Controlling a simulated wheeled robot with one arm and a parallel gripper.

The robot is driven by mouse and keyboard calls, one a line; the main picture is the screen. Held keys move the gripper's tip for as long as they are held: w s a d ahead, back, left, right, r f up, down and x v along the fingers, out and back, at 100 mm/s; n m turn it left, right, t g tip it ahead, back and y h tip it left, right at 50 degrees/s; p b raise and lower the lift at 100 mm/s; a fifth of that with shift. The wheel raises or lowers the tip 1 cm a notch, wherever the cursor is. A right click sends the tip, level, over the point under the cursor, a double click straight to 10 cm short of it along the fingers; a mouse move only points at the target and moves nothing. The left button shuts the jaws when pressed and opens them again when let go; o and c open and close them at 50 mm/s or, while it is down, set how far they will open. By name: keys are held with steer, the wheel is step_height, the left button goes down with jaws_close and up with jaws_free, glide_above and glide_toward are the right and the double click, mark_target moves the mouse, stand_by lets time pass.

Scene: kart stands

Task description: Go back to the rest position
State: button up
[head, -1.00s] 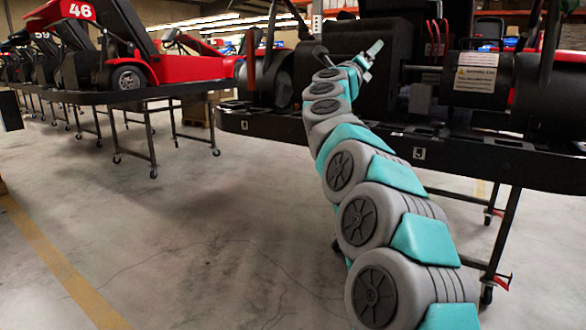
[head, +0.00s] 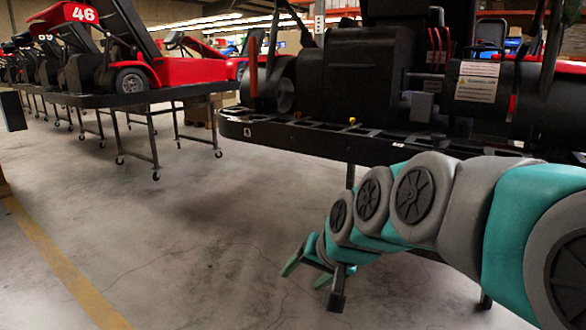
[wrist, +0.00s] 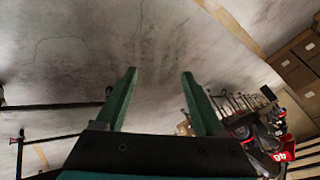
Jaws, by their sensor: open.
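My gripper (head: 306,272) is low in front of the nearest kart stand in the head view, below the level of its top. It is open and empty, with its fingers pointing down and to the left. My arm reaches in from the lower right of the head view and hides part of the stand's legs.
The nearest kart stand (head: 300,137) carries a dark kart engine (head: 375,75). Another stand (head: 130,97) with red karts (head: 185,70) is at the left. Concrete floor (head: 150,230) is clear at the lower left. Cardboard boxes (wrist: 300,60) show in the wrist view.

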steer(key=s+d+f+g+h, duration=0.1)
steer(key=s+d+f, duration=0.3)
steer(key=s, duration=0.5)
steer(key=s+d+f+n+g+h, duration=0.1)
steer(key=s+d+f+g, duration=0.3)
steer(key=s, duration=0.5)
steer(key=s+d+f+n+g+h, duration=0.1)
steer(key=s+d+f+g+h, duration=0.1)
steer(key=s, duration=0.7)
steer(key=d+f+p, duration=0.1)
steer(key=d, duration=0.1)
steer(key=shift+d+f+g, duration=0.3)
steer(key=shift+d+f, duration=0.05)
steer(key=shift+f, duration=0.05)
steer(key=shift+w, duration=0.1)
